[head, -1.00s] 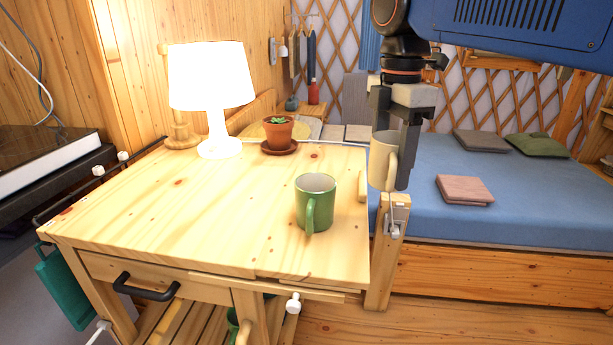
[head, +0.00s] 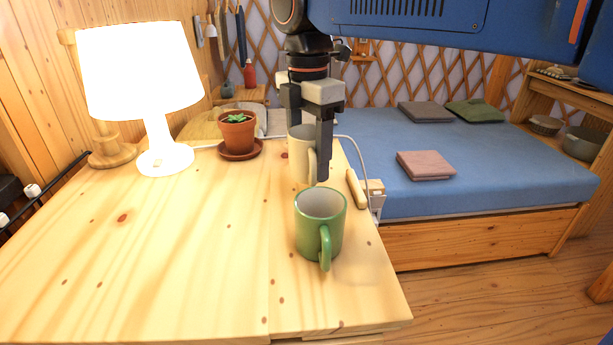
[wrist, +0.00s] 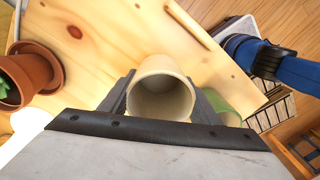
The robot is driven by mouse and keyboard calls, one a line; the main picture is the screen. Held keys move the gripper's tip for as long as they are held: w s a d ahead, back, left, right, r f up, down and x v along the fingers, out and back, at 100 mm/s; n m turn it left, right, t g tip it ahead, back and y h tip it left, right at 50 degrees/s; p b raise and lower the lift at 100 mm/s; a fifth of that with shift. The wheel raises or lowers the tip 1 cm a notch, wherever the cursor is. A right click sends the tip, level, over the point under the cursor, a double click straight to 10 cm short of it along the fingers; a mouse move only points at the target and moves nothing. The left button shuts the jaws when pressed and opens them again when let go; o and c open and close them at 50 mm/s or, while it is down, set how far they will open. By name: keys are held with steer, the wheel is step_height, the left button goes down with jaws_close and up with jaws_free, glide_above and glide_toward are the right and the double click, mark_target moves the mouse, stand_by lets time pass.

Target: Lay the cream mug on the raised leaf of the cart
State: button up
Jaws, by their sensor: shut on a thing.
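My gripper (head: 309,150) is shut on the cream mug (head: 299,158), with its jaws on either side of the mug's wall. The mug hangs upright with its handle to the right. In the wrist view the cream mug (wrist: 161,88) sits between the jaws (wrist: 160,105), its open mouth toward the camera, and it looks empty. It is over the far right part of the cart top (head: 130,250), behind the green mug. I cannot tell whether its base touches the wood. A seam runs across the cart top near its right part.
A green mug (head: 320,225) stands close in front of the cream mug; it is partly hidden in the wrist view (wrist: 222,108). A potted plant (head: 238,135) and a lit white lamp (head: 145,90) stand to the left. A white cable passes behind.

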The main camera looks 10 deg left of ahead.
steer(key=shift+f, duration=2.25)
steer(key=o, duration=1.3)
steer(key=shift+f, duration=0.1)
steer(key=shift+c, duration=0.2)
step_height(320, 180, up, 12)
steer(key=shift+w, duration=0.1)
